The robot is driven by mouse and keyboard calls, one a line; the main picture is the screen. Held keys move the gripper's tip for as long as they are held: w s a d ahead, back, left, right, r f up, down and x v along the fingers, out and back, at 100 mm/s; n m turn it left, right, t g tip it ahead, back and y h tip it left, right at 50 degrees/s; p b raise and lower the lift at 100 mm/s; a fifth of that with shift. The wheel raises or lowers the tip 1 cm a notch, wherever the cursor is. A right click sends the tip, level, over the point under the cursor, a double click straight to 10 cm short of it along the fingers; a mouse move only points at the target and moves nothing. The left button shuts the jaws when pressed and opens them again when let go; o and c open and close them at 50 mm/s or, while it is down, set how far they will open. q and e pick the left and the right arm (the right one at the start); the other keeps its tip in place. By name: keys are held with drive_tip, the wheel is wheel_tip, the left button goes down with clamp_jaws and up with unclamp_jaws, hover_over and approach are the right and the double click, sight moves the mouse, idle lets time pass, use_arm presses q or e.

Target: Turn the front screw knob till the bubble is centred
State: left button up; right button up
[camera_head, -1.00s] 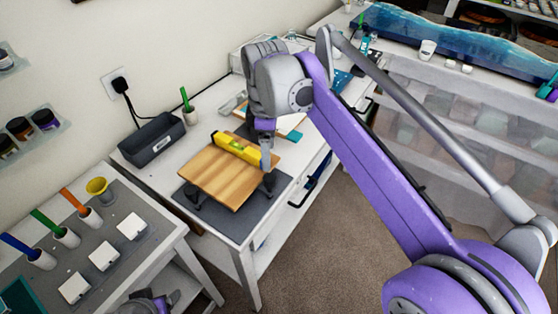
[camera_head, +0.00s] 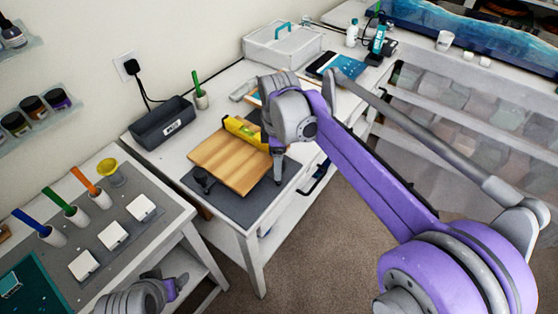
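A wooden board (camera_head: 228,163) rests on small dark supports above a grey mat (camera_head: 235,207) on the white table. A yellow spirit level (camera_head: 244,133) lies along the board's far edge; its bubble is too small to read. A dark screw knob (camera_head: 203,178) shows at the board's near left corner. My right gripper (camera_head: 279,178) points down at the board's right corner, its fingers close to the support there; the contact and the knob there are hidden. My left gripper (camera_head: 170,286) is low at the bottom edge, away from the board, its fingers unclear.
A dark grey bin (camera_head: 162,124) and a cup with a green stick (camera_head: 201,99) stand behind the board. The left table holds a yellow cup (camera_head: 111,172), coloured sticks in cups and white blocks. A clear case (camera_head: 284,46) stands at the back.

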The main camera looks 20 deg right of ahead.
clamp_jaws()
idle(0.3)
drive_tip(key=shift+m, duration=0.3)
drive_tip(key=m, duration=1.2)
drive_tip(key=shift+p, duration=0.3)
drive_tip(key=shift+m, duration=1.8)
